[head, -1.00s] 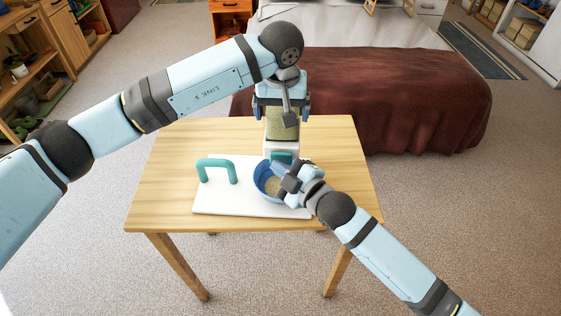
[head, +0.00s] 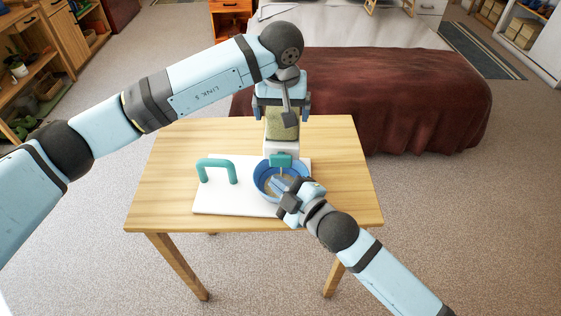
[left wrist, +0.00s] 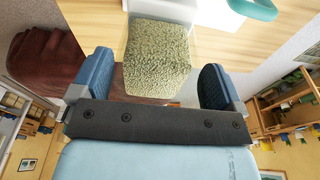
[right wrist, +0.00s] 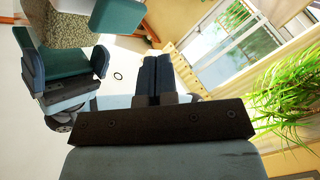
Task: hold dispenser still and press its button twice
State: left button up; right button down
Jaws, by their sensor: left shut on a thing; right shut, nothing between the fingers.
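The dispenser has a clear hopper (head: 282,124) full of greenish-beige grains above a white body (head: 281,146). A teal button (head: 280,160) sticks out at its front. My left gripper (head: 282,108) is shut on the hopper from behind and above, one finger on each side. The left wrist view shows the hopper (left wrist: 157,58) between the fingers. My right gripper (head: 279,183) is shut and empty, in front of and a little below the button, apart from it, over the blue bowl (head: 258,183). The bowl holds some grains, partly hidden by this gripper.
The bowl stands on a white board (head: 222,204) with a teal arched handle (head: 217,166) at its left. The wooden table (head: 165,180) is clear on the left and at the right edge. A bed (head: 400,95) with a dark red cover stands behind.

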jog(key=shift+s+a, duration=0.1)
jog(key=shift+s, duration=1.2)
pick_arm(q)
jog(key=o, duration=0.5)
notch_tip(320, 180, up, 12)
jog(key=s, duration=0.1)
jog(key=shift+s, duration=0.4)
jog(key=shift+a, duration=0.1)
notch_tip(320, 180, up, 8)
jog(key=s+p, duration=0.1)
jog(key=p, duration=0.2)
jog(key=shift+s, duration=0.15)
pick_arm(e)
notch_tip(320, 180, up, 3)
jog(key=shift+r, duration=0.1)
